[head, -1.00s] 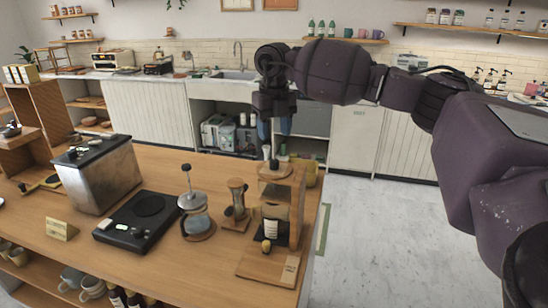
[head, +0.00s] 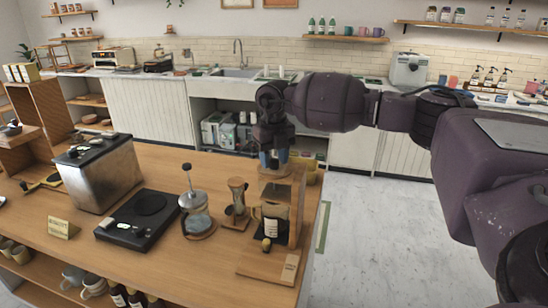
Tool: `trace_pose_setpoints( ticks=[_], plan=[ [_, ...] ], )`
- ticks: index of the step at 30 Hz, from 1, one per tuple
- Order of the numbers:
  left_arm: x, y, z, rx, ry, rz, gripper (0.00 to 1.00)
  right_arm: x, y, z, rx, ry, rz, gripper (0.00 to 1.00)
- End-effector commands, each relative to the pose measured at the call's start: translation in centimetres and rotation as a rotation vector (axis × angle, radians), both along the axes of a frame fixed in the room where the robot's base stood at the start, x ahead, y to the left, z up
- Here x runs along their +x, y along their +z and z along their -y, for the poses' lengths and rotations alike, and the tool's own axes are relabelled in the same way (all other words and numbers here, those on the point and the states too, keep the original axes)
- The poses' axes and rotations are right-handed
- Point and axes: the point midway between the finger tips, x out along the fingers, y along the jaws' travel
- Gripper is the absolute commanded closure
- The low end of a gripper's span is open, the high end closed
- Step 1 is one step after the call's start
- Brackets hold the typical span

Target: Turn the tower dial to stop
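The wooden tower (head: 297,215) stands at the right end of the wooden counter, with a dark bottle (head: 271,226) and a glass vessel within its frame. My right gripper (head: 274,162) points down at the tower's top, its bluish fingertips a little apart. The tower's dial is not clearly visible; the fingers and the tower's top cover that area. I cannot tell whether the fingers touch it. My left gripper is not in view.
A French press (head: 195,214), an hourglass-shaped brewer (head: 237,203), a black scale (head: 138,219) and a steel machine (head: 100,173) stand left of the tower. Open floor (head: 370,235) lies to the right. A sink counter runs along the back wall.

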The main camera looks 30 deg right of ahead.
Motion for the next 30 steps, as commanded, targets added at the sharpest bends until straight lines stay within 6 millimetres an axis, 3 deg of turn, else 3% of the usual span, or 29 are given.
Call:
trace_pose_setpoints(
  ticks=[1,8,20,30],
  plan=[
    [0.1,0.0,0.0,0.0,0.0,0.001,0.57,0.0,0.0,0.0,0.0,0.0,0.0,0.64],
    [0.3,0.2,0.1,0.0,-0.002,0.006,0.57,0.0,0.0,0.0,0.0,0.0,0.0,0.97],
    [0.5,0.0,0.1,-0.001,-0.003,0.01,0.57,0.0,0.0,0.0,0.0,0.087,0.001,0.97],
    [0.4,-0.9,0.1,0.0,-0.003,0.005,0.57,0.0,0.0,0.0,0.0,0.364,0.002,0.97]
  ],
)
